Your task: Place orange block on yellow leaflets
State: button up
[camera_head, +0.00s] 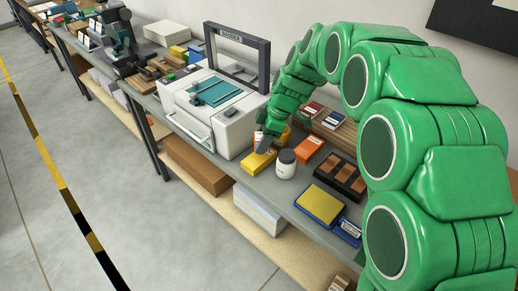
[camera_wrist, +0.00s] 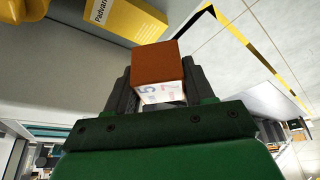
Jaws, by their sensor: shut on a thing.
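My gripper (camera_wrist: 157,85) is shut on the orange block (camera_wrist: 156,62), with one finger on each side of it. The block's upper face looks brown-orange, and the side toward the camera is white with printed digits. The yellow leaflets (camera_wrist: 125,17) lie beyond the block at the top of the wrist view, with printed text on a white part. In the head view the leaflets (camera_head: 257,162) lie near the table's front edge, just below my gripper (camera_head: 265,143). I cannot make out the held block clearly in the head view, nor its exact height over the table.
An orange pack (camera_head: 308,149) and a dark tray (camera_head: 340,177) lie farther right. A white printing machine (camera_head: 212,113) stands to the left. The table's front edge is close to the leaflets.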

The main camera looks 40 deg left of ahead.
send_over(255, 157)
jog(key=w, duration=0.1)
jog(key=shift+d+f, duration=0.2)
jog(key=shift+f, duration=1.25)
jog(key=shift+d+f, duration=0.15)
jog(key=shift+f, duration=2.7)
jog(key=o, duration=1)
jog(key=shift+f, duration=0.1)
jog(key=v, duration=1.2)
